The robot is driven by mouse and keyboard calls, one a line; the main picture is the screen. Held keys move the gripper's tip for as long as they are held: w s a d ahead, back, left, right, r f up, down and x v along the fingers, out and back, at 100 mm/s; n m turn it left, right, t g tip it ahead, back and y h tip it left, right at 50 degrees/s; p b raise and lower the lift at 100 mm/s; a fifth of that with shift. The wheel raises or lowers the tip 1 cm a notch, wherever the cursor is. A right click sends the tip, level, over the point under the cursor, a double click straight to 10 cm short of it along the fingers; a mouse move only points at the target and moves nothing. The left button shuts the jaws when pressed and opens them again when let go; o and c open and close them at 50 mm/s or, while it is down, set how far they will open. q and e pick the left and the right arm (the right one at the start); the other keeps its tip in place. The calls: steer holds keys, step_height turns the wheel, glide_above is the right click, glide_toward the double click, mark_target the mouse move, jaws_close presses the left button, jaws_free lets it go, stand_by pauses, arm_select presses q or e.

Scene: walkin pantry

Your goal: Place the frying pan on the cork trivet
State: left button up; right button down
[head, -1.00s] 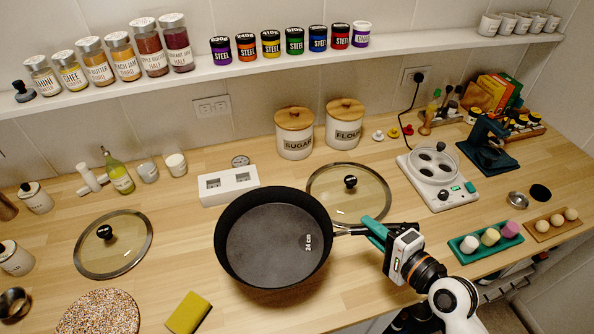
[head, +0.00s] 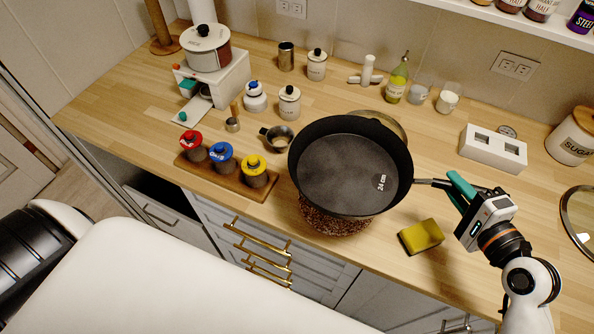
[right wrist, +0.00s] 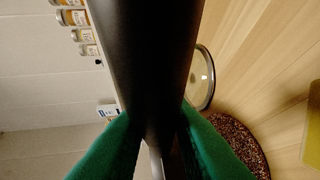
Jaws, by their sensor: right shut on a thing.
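The black frying pan (head: 350,165), marked 24 cm, is in the air above the counter in the head view. My right gripper (head: 455,189) is shut on its handle (head: 430,182) from the right. The round, speckled brown cork trivet (head: 335,224) lies on the counter; the pan hides its far part. In the right wrist view the dark pan (right wrist: 147,60) fills the middle between my green fingers (right wrist: 158,138), and the trivet (right wrist: 240,142) shows below right, apart from it. My left gripper is out of view.
A yellow sponge (head: 421,237) lies right of the trivet. A glass lid (head: 385,122) is partly hidden behind the pan. A small metal pan (head: 279,138) and a wooden rack (head: 225,174) with colourful-topped jars stand to the left. The counter's front edge is close.

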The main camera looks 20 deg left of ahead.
steer(key=shift+a+r, duration=0.15)
steer(key=shift+a, duration=0.35)
steer(key=shift+w+d+f, duration=0.1)
steer(key=shift+d+f, duration=0.1)
steer(key=shift+f, duration=0.1)
step_height(320, 180, down, 5)
steer(key=shift+f, duration=0.1)
steer(key=shift+f+b, duration=0.65)
steer(key=shift+f, duration=1.55)
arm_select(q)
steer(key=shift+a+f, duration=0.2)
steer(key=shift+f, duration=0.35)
arm_select(e)
steer(key=c, duration=1.3)
jaws_free()
steer(key=shift+f, duration=0.1)
